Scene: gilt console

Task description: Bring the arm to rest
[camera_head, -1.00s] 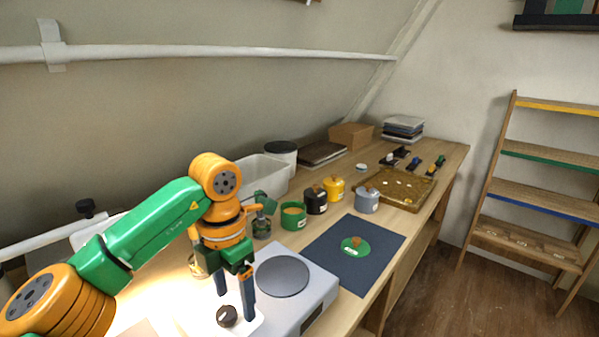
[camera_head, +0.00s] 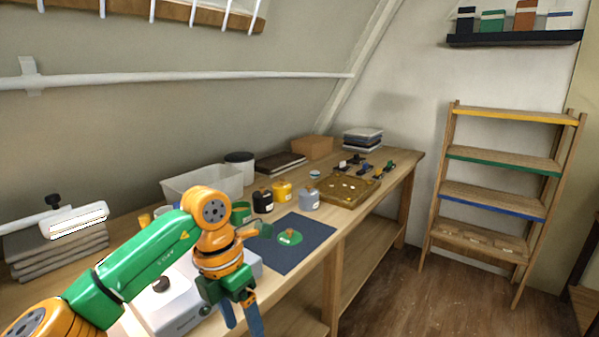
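My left arm comes in from the lower left, green and orange. Its gripper (camera_head: 243,318) points down at the front edge of the wooden bench (camera_head: 318,236), over or in front of the white hot plate (camera_head: 172,305). The two dark blue fingers stand apart with nothing seen between them; the tips run close to the bottom of the picture. The arm hides part of the hot plate. My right gripper is not in view.
A dark blue mat (camera_head: 305,247) holds a green lid (camera_head: 289,237). Black (camera_head: 263,200), yellow (camera_head: 282,191) and grey (camera_head: 309,198) canisters stand behind it. A brown tray (camera_head: 343,200) lies farther right. A shelf ladder (camera_head: 492,198) stands by the wall; floor between is clear.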

